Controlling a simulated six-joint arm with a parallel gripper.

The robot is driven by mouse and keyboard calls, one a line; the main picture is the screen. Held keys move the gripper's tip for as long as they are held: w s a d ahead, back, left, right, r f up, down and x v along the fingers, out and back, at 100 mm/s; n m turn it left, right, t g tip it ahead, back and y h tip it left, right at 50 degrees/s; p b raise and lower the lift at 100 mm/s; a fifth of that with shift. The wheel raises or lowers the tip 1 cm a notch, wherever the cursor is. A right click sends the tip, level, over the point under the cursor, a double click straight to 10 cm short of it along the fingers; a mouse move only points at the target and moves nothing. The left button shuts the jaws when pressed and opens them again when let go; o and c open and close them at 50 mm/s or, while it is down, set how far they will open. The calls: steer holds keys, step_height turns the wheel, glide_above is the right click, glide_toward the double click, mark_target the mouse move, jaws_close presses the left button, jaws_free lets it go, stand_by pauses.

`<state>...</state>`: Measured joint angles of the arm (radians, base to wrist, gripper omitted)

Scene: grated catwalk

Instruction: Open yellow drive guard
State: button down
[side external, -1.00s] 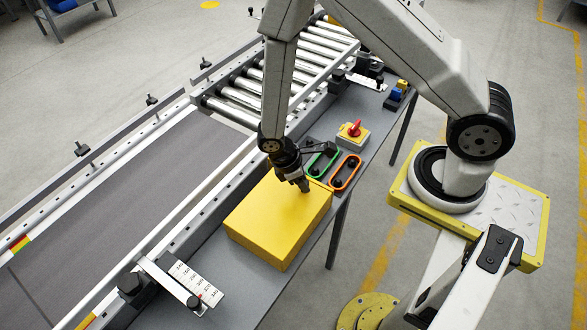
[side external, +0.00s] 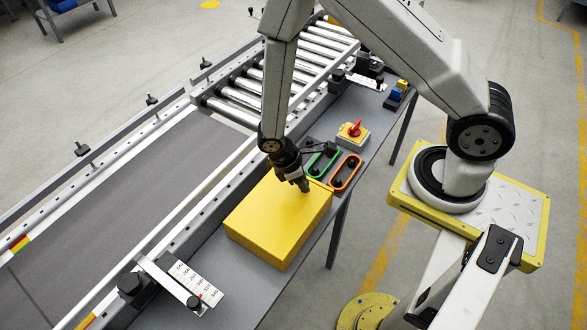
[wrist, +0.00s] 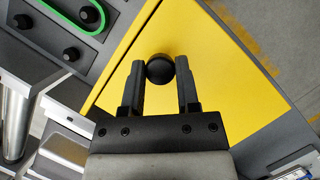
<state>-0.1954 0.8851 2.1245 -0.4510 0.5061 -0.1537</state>
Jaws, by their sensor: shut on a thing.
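The yellow drive guard (side external: 275,225) is a box-shaped cover on the grey side table beside the conveyor belt. Its top looks closed and level. In the wrist view its yellow top (wrist: 230,85) fills the middle, with a round black knob (wrist: 160,68) on it. My gripper (side external: 304,187) is at the far end of the guard's top. In the wrist view my gripper's two fingers (wrist: 159,82) stand on either side of the knob, shut on it. In the side view the knob is hidden by the fingers.
Green (side external: 320,162) and orange (side external: 345,172) oval loops around black pegs lie just beyond the guard. A red-handled switch (side external: 353,131) stands behind them. A scale plate (side external: 185,285) is at the near left. The conveyor belt (side external: 110,200) runs along the left.

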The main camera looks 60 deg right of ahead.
steer(key=shift+a, duration=0.1)
steer(key=a, duration=2)
steer(key=shift+c, duration=1.7)
jaws_free()
steer(key=shift+r, duration=0.1)
steer(key=v, duration=0.7)
steer(key=shift+r, duration=0.3)
steer(key=shift+w, duration=0.1)
